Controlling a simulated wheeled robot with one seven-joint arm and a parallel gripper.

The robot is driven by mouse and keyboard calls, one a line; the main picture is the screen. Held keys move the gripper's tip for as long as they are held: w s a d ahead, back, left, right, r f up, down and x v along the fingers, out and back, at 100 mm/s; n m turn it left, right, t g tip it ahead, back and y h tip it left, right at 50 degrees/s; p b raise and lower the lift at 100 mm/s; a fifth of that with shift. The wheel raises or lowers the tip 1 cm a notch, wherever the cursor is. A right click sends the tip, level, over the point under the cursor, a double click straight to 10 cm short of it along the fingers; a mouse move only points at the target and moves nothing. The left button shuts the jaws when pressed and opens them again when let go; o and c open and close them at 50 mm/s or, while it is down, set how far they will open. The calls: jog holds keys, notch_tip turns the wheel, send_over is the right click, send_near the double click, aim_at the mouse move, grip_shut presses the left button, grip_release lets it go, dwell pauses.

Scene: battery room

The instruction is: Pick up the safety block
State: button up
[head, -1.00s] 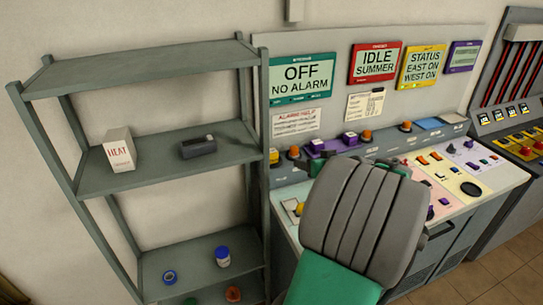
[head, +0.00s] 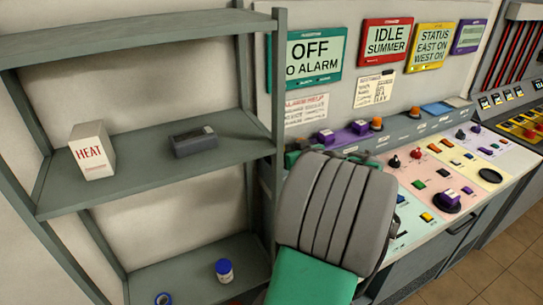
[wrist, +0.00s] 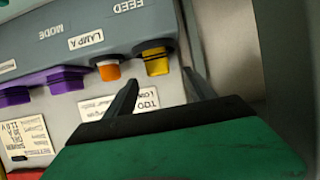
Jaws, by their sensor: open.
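No label in view reads "safety block". A dark grey block (head: 194,141) lies on the middle shelf in the head view, and I cannot tell for certain whether it is the safety block. My gripper (wrist: 160,77) is open and empty in the wrist view. Its fingers point toward the console's back panel, near a yellow knob (wrist: 156,60) and an orange lamp (wrist: 108,69). In the head view my arm hides most of the gripper. It is to the right of the shelf unit, away from the dark block.
The dark block shares the middle shelf (head: 130,180) with a white box marked HEAT (head: 91,151) to its left. A shelf post (head: 279,90) stands between the block and the console (head: 425,190).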

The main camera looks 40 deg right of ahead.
jog(key=p+x, duration=0.2)
jog(key=x, duration=0.5)
jog(key=shift+w+d+f+p, duration=0.15)
jog(key=shift+w+p, duration=0.05)
jog(key=shift+p, duration=0.1)
jog(key=shift+s, duration=0.1)
jog(key=shift+c, duration=0.4)
grip_shut()
